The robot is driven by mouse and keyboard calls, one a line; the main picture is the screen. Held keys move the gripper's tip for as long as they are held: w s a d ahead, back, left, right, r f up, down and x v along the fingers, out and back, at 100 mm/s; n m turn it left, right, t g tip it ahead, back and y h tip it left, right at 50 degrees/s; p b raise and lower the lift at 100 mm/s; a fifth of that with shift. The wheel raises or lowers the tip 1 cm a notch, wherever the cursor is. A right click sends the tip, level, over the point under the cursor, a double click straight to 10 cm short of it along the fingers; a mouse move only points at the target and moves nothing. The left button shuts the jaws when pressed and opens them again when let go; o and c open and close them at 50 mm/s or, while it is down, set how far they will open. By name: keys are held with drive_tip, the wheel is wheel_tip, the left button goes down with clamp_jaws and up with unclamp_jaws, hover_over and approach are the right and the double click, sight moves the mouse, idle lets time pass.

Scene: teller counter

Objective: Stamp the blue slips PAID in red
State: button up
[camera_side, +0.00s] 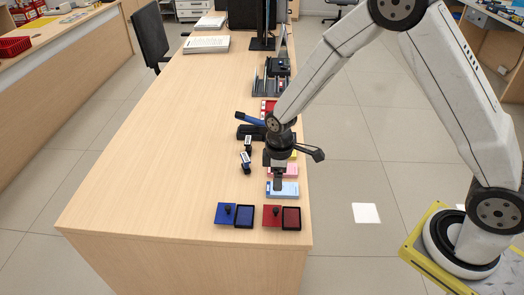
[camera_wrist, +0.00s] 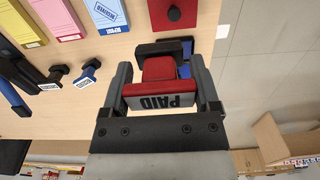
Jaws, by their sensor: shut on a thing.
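The blue slips (camera_side: 288,189) lie in a stack near the counter's right edge. In the wrist view their top slip (camera_wrist: 104,13) bears a framed blue mark that seems to read RECEIVED. My gripper (camera_side: 278,187) is shut on a stamp (camera_wrist: 160,98) with a red body and a label reading PAID. It overlaps the blue slips in the side view; its height is hard to judge. The open red ink pad (camera_side: 291,217) is nearer the front, beside its red lid (camera_side: 272,217). The stamp's underside is hidden.
The blue pad (camera_side: 245,216) and its lid (camera_side: 225,213) are left of the red lid. Pink slips (camera_wrist: 58,18) and yellow slips (camera_wrist: 22,25) lie beyond the blue ones. Two other stamps (camera_side: 245,161) (camera_side: 248,143) stand left of the slips.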

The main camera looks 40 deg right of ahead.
drive_tip(key=o, duration=0.6)
drive_tip(key=shift+c, duration=1.5)
drive_tip(key=s+d+f, duration=0.2)
drive_tip(key=s+f, duration=0.2)
drive_tip(key=shift+s+f, duration=0.4)
drive_tip(key=shift+f, duration=0.2)
drive_tip(key=shift+f, duration=2.8)
drive_tip(key=shift+f, duration=0.6)
drive_tip(key=shift+r, duration=0.15)
drive_tip(key=shift+r, duration=2.95)
